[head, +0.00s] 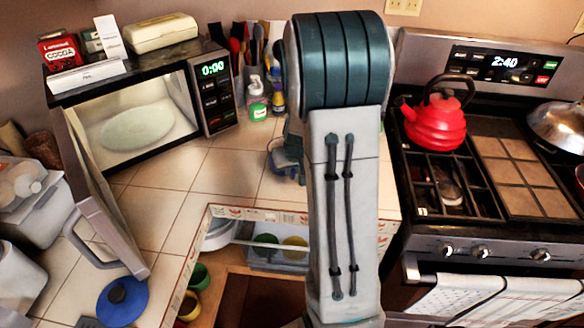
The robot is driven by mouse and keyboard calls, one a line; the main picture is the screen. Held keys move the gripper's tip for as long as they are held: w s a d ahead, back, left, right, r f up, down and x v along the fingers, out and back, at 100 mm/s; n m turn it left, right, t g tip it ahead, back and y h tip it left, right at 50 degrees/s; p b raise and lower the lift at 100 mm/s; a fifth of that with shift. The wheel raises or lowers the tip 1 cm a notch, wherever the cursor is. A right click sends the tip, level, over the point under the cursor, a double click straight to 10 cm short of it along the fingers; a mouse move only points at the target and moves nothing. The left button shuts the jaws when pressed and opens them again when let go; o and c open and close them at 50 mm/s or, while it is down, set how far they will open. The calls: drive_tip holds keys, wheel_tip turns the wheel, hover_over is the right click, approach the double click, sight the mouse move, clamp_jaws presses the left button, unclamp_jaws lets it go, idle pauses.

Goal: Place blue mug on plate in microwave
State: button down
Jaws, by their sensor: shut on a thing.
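The microwave (207,92) stands on the left counter with its door (97,190) swung wide open. A pale oval plate (137,128) lies inside it, with nothing on it. A blue mug (284,163) shows only in part at the left edge of my arm, over the tiled counter. My gripper (292,146) is mostly hidden behind my arm; a dark teal part of it shows just above the mug. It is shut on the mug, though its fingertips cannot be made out. The mug is well to the right of the microwave opening.
A soap bottle (257,100) and utensils stand right of the microwave. Boxes and a bread bin (160,32) sit on top. A blue lid (122,300) lies near the open door. An open drawer (235,270) lies below the counter edge. A red kettle (436,118) sits on the stove.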

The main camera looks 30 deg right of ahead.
drive_tip(key=c, duration=1.9)
unclamp_jaws()
drive_tip(key=shift+f, duration=0.15)
drive_tip(key=o, duration=0.4)
drive_tip(key=shift+r, duration=0.2)
